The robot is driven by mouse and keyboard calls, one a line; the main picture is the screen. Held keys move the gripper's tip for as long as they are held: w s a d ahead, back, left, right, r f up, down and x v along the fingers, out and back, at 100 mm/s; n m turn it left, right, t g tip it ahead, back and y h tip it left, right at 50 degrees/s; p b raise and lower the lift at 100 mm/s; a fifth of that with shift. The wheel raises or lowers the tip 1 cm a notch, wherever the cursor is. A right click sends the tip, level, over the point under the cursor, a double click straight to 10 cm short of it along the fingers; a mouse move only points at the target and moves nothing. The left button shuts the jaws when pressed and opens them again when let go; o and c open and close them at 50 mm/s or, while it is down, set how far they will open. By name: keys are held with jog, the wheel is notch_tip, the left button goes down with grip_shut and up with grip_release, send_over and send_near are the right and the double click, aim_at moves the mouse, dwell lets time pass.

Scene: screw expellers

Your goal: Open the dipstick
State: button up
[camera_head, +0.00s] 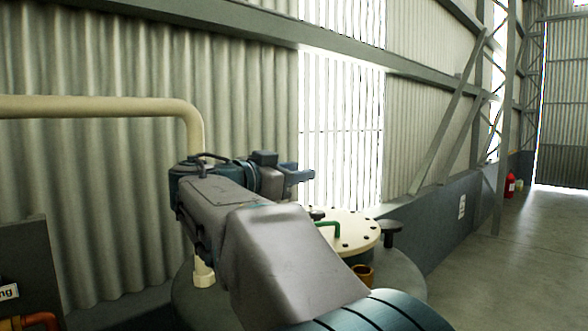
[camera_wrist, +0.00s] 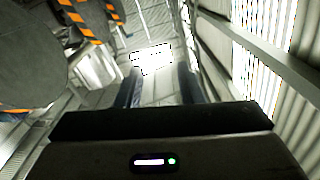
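My gripper (camera_head: 297,178) is raised above the tank top, left of and above the lid. In the wrist view its two dark fingers (camera_wrist: 160,88) stand apart with nothing between them. No part is clearly marked as the dipstick. A green bent handle (camera_head: 328,226) shows at the cream bolted lid (camera_head: 352,238); my arm partly hides the lid's left side. A dark mushroom-shaped cap (camera_head: 391,227) stands at the lid's right edge. A brass-coloured fitting (camera_head: 363,273) sits in front of the lid. My gripper touches none of these.
The round grey tank (camera_head: 405,278) is partly behind my arm. A cream pipe (camera_head: 110,106) bends down at the left. A corrugated wall stands behind. Open floor (camera_head: 515,260) lies to the right. Orange-and-black striped edges (camera_wrist: 80,24) show at the wrist view's upper left.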

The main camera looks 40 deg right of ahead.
jog(key=shift+w+f, duration=0.1)
jog(key=shift+w, duration=0.1)
jog(key=shift+c, duration=0.3)
grip_shut()
dwell(0.8)
jog(key=shift+o, duration=0.3)
grip_release()
jog(key=s+a+b, duration=0.1)
jog(key=a+b, duration=0.3)
jog(key=a, duration=0.9)
jog(key=shift+a+b, duration=0.3)
jog(key=shift+a, duration=0.1)
jog(key=shift+s, duration=0.1)
